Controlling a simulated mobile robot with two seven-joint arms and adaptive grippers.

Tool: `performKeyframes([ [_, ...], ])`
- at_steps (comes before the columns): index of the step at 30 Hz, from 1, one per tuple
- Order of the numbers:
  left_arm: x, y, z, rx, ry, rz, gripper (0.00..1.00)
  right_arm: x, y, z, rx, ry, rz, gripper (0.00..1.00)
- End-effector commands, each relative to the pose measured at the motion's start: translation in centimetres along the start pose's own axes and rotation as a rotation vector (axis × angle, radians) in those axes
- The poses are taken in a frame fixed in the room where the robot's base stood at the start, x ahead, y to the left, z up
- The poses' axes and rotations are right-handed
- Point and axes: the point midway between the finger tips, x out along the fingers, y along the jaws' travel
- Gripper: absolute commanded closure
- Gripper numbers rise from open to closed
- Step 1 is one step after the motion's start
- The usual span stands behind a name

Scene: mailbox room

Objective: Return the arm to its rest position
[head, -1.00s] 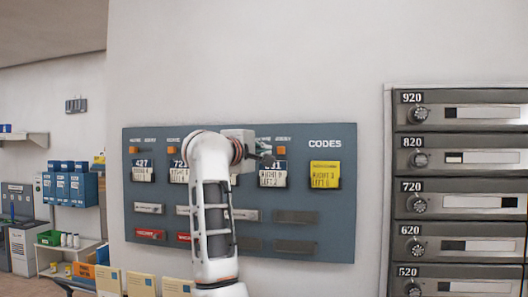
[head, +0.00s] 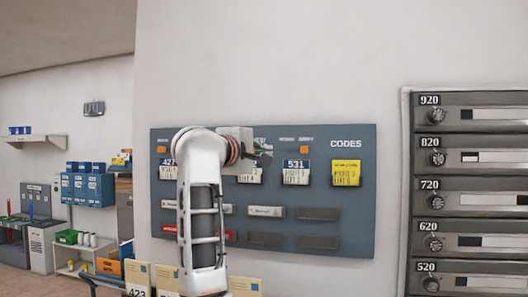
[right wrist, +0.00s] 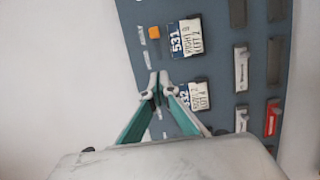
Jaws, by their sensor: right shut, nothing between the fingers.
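My right arm (head: 203,215) rises in the head view in front of the blue-grey codes board (head: 345,225) and hides part of its left side. My right gripper (head: 264,159) points to the right near the board's upper row. In the right wrist view its two teal-sided fingers (right wrist: 159,82) meet at the tips, shut and empty. The 531 card (head: 296,172) hangs just right of the gripper; it also shows in the right wrist view (right wrist: 186,38). My left gripper is not in view.
Grey numbered mailboxes (head: 468,189) stand at the right. A yellow card (head: 346,173) hangs at the board's right end. Numbered envelopes (head: 138,277) stand low in front. Blue boxes (head: 87,188) and shelves are at the far left. The wall above the board is bare.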

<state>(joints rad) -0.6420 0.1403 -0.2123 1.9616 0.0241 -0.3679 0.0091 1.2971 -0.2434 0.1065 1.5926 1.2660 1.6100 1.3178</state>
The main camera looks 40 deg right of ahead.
Motion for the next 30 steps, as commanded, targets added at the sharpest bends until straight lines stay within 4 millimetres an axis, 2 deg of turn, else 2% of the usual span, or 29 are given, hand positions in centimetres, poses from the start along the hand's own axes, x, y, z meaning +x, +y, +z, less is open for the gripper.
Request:
performKeyframes([
  [15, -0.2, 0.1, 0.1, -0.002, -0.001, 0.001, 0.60, 0.0, 0.0, 0.0, 0.000, 0.000, 0.000, 1.00],
  [19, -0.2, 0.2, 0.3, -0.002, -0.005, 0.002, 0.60, 0.3, -0.9, 0.2, -0.062, -0.028, 0.021, 1.00],
  [23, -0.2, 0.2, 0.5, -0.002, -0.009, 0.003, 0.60, 1.0, -3.5, 1.0, -0.286, -0.125, 0.101, 1.00],
  [26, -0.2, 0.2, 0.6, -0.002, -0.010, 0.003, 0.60, 0.9, -6.0, 1.4, -0.558, -0.231, 0.200, 1.00],
  [30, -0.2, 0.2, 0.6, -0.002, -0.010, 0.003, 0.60, -0.4, -9.3, 0.9, -0.972, -0.380, 0.352, 1.00],
])
